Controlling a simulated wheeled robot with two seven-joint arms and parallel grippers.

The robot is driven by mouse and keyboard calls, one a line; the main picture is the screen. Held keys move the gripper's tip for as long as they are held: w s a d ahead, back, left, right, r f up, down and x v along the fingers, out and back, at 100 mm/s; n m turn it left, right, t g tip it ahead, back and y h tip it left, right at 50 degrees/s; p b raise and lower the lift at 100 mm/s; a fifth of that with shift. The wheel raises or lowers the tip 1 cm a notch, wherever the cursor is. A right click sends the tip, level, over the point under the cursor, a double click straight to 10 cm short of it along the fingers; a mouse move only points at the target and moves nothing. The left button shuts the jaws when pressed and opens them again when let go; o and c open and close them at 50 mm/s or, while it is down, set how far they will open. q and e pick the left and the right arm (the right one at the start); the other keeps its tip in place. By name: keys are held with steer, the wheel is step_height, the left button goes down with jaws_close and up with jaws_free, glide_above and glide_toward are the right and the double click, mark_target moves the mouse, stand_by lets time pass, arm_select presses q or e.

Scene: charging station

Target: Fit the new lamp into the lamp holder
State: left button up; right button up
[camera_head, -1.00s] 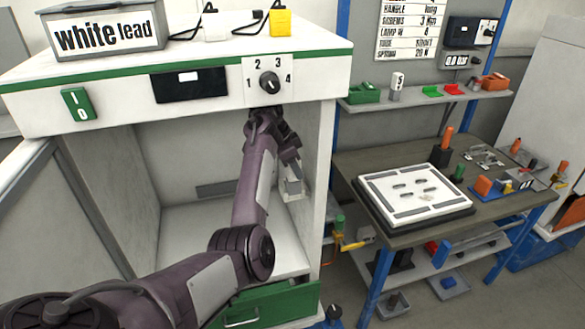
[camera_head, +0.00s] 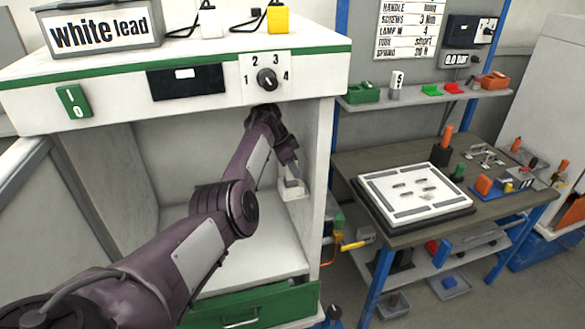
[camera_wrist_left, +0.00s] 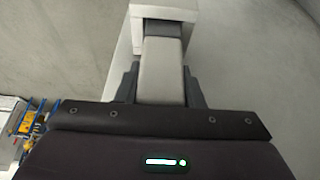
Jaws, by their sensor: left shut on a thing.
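My left gripper (camera_head: 291,181) is inside the open bay of the white cabinet (camera_head: 318,150), close to its right wall. In the left wrist view the two dark fingers (camera_wrist_left: 162,85) are shut on a pale grey block-like piece (camera_wrist_left: 163,62), which I take to be the lamp. Its far end meets a wider white part (camera_wrist_left: 165,8), possibly the lamp holder; I cannot tell whether they are joined or only lined up. In the head view a small white block (camera_head: 294,193) shows right at the fingertips. My right gripper is not in view.
The cabinet's front panel has a dial (camera_head: 267,79) and a green switch (camera_head: 74,101) above the bay. A green drawer (camera_head: 250,309) is below. A workbench (camera_head: 400,239) with a white board (camera_head: 408,191) stands to the right.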

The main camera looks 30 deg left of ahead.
arm_select(q)
steer(key=shift+f, duration=0.1)
steer(key=o, duration=1)
